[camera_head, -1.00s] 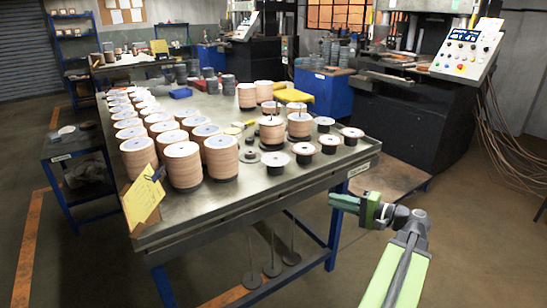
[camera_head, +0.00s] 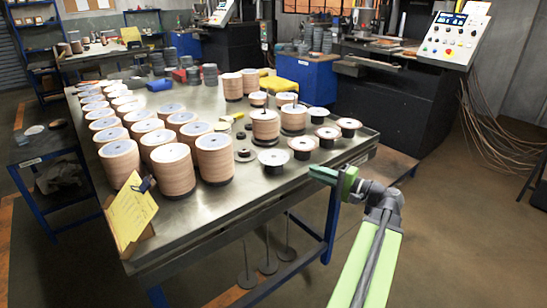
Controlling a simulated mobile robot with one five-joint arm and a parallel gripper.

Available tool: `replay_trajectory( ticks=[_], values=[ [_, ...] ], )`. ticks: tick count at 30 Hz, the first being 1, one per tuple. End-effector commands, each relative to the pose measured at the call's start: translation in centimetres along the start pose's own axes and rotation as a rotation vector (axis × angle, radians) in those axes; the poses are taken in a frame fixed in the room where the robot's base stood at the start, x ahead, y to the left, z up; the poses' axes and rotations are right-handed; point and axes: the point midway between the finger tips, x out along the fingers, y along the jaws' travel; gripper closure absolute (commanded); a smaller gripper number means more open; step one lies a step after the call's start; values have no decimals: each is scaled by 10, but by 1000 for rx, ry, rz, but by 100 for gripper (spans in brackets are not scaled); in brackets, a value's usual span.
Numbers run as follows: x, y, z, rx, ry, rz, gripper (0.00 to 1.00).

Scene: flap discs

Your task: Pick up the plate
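No single thing stands out clearly as the plate. Small flat dark discs (camera_head: 245,155) lie on the metal table (camera_head: 205,220) behind its front edge. Beside them stand several low dark pieces with pale round tops, such as the nearest one (camera_head: 272,158) and another to its right (camera_head: 303,147). My gripper (camera_head: 322,174) is beside the table's right front edge, in front of these low pieces and apart from them in the picture. Its fingers point left and look small and dark green. I cannot see whether there is a gap between them, and no held object shows.
Tall tan disc stacks (camera_head: 195,157) fill the table's left half. Two stacks with upright rods (camera_head: 265,126) stand behind the low pieces. A yellow clipboard (camera_head: 131,212) leans at the front left corner. A control panel (camera_head: 448,38) is at right. Floor right of my arm is clear.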

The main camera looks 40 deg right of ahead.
Motion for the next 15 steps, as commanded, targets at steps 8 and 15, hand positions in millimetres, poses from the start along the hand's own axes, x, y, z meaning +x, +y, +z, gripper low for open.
replay_trajectory(
  ticks=[8,15],
  values=[
    [57,0,-1,0,0,0,86],
    [64,0,-1,0,2,0,86]
  ],
)
